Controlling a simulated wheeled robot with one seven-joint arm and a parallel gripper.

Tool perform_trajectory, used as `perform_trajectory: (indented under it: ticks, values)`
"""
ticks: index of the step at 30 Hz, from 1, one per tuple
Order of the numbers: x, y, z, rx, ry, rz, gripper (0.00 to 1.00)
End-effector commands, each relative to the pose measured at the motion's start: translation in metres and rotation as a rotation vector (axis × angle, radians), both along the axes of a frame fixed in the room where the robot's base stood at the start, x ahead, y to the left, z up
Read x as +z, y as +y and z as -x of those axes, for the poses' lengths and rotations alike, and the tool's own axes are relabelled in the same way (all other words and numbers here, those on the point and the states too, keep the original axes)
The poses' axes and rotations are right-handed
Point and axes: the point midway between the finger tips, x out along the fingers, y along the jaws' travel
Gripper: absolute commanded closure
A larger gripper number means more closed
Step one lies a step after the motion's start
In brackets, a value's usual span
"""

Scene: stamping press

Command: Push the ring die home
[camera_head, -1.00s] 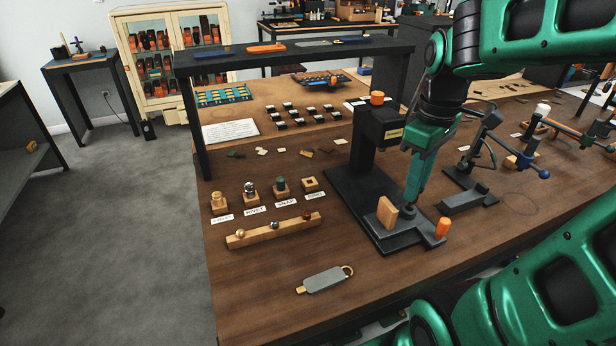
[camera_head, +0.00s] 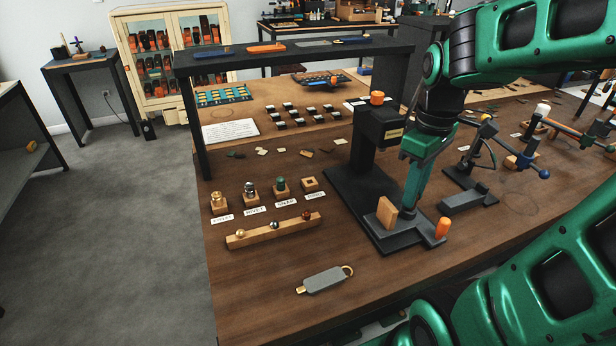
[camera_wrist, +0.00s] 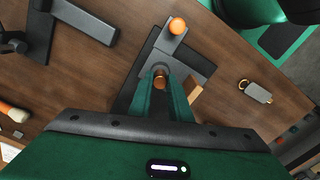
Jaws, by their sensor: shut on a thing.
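My gripper (camera_wrist: 160,82) is shut on a small copper-coloured cylinder (camera_wrist: 161,78), seen between the fingertips in the wrist view; I take it to be the ring die. In the head view my gripper (camera_head: 407,207) points down at the base (camera_head: 349,205) of the black press (camera_head: 371,150), beside a wooden block (camera_head: 387,212). The fingers hide the die there. The wrist view shows the die low over the dark grey press part (camera_wrist: 190,63); whether it sits fully in its seat is hidden. An orange knob (camera_head: 441,229) stands at the front of that part.
Wooden holders stand at left; three hold dies and the rightmost (camera_head: 310,184) looks empty. A grey key tag (camera_head: 325,280) lies near the front edge. A black gantry shelf (camera_head: 295,50) spans behind.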

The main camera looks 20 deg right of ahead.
Motion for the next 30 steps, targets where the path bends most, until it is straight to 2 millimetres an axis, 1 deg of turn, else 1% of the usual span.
perform_trajectory:
  ticks: [7, 17, 18, 19, 20, 30]
  values:
    - [-0.0058, 0.0001, 0.0, 0.0, 0.0, 0.0, 1.0]
    - [-0.0066, 0.0001, 0.0002, 0.0, 0.0, 0.0, 1.0]
    - [-0.0066, 0.0001, 0.0002, 0.0, 0.0, 0.0, 0.73]
    - [-0.0066, 0.0001, 0.0002, 0.0, 0.0, 0.0, 0.66]
    - [-0.0066, 0.0001, 0.0002, 0.0, 0.0, 0.0, 0.61]
    - [-0.0039, 0.0, -0.0003, 0.0, -0.001, 0.001, 0.61]
